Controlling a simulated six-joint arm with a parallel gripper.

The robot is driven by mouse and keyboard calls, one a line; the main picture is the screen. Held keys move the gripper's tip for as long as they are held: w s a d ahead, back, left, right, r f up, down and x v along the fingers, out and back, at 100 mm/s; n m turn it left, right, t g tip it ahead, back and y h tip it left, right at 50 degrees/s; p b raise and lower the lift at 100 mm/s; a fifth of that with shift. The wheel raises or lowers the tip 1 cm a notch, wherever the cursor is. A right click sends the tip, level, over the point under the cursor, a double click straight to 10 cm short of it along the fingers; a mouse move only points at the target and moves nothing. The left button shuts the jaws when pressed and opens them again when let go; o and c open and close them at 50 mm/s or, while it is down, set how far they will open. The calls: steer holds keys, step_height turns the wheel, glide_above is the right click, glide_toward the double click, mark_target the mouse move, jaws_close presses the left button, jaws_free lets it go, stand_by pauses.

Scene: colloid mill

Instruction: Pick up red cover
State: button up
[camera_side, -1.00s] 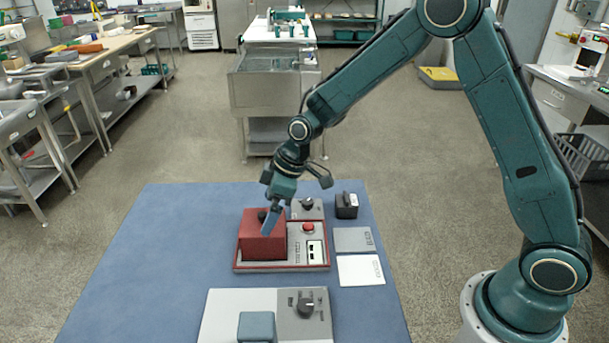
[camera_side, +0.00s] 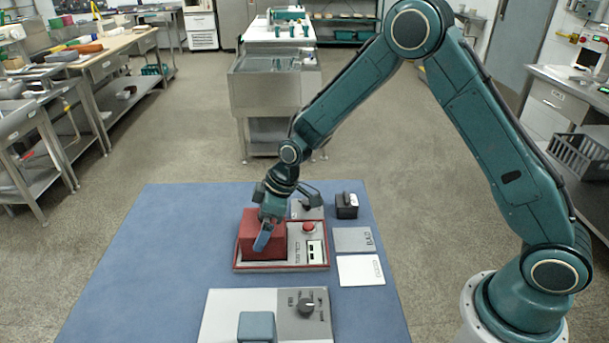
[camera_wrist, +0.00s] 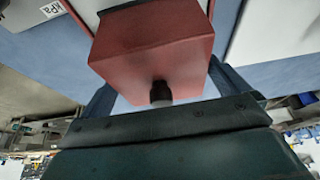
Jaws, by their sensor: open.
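The red cover (camera_side: 251,233) is a box shape sitting on the left part of a red-edged panel (camera_side: 287,267) on the blue table. In the wrist view the red cover (camera_wrist: 150,55) fills the upper middle, with a dark knob (camera_wrist: 160,92) on its face. My gripper (camera_side: 264,236) is at the cover, with one blue finger in front of its near side. In the wrist view my gripper (camera_wrist: 163,85) is open, with a finger on each side of the cover and the knob between them. I cannot tell whether the fingers touch the cover.
A red button (camera_side: 309,227) sits on the panel right of the cover. A black box (camera_side: 347,206) and two flat plates, grey (camera_side: 353,240) and white (camera_side: 360,270), lie to the right. A unit with a dial (camera_side: 307,306) and blue block (camera_side: 256,327) is in front. The table's left side is clear.

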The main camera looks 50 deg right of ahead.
steer(key=shift+c, duration=0.4)
steer(key=c, duration=0.7)
steer(key=shift+r, duration=0.1)
step_height(320, 180, up, 20)
steer(key=shift+f, duration=0.1)
stand_by(0.7)
step_height(320, 180, down, 9)
steer(key=shift+r, duration=0.2)
